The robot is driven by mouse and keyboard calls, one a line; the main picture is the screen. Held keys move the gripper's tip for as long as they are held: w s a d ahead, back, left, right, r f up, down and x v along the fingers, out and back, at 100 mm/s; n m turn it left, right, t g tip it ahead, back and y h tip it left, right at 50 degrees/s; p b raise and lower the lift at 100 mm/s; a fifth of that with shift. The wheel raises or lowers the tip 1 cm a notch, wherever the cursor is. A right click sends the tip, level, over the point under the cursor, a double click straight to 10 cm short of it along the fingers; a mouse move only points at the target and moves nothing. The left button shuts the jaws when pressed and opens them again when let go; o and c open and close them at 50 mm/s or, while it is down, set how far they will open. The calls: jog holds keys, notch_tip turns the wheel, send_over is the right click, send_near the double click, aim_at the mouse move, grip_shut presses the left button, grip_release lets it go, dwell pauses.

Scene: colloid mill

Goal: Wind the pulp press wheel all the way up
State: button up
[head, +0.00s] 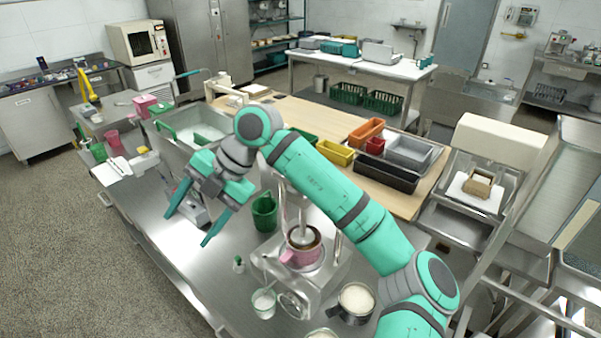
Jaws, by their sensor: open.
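My gripper (187,229) is open and empty, with its two teal fingers spread and pointing down over the left part of the steel counter (235,275). A steel machine (318,283) with a pink pot (301,255) and an upright post stands on the counter to the right of my gripper. A round metal disc (292,304) shows at the machine's front; I cannot tell whether it is the press wheel. My arm covers part of the area behind the machine. A small grey device (197,212) sits behind and between the fingers, partly hidden.
A green jug (264,213) stands between my gripper and the machine. A glass of white stuff (264,303), a small bottle (239,264) and a metal pot (356,302) stand near the machine. A sink (198,132) lies behind the gripper. Bare counter lies left of the glass.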

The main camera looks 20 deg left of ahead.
jog(key=w+d+r+m+t+h, duration=0.7)
jog(key=w+d+r+t+h, duration=0.2)
jog(key=w+d+r, duration=0.55)
jog(key=shift+g, duration=0.3)
jog(key=x, duration=1.1)
jog(key=shift+w+r, duration=0.1)
jog(key=shift+w+d+f, duration=0.2)
jog(key=shift+w+f, duration=0.05)
jog(key=shift+f, duration=0.25)
jog(key=c, duration=1)
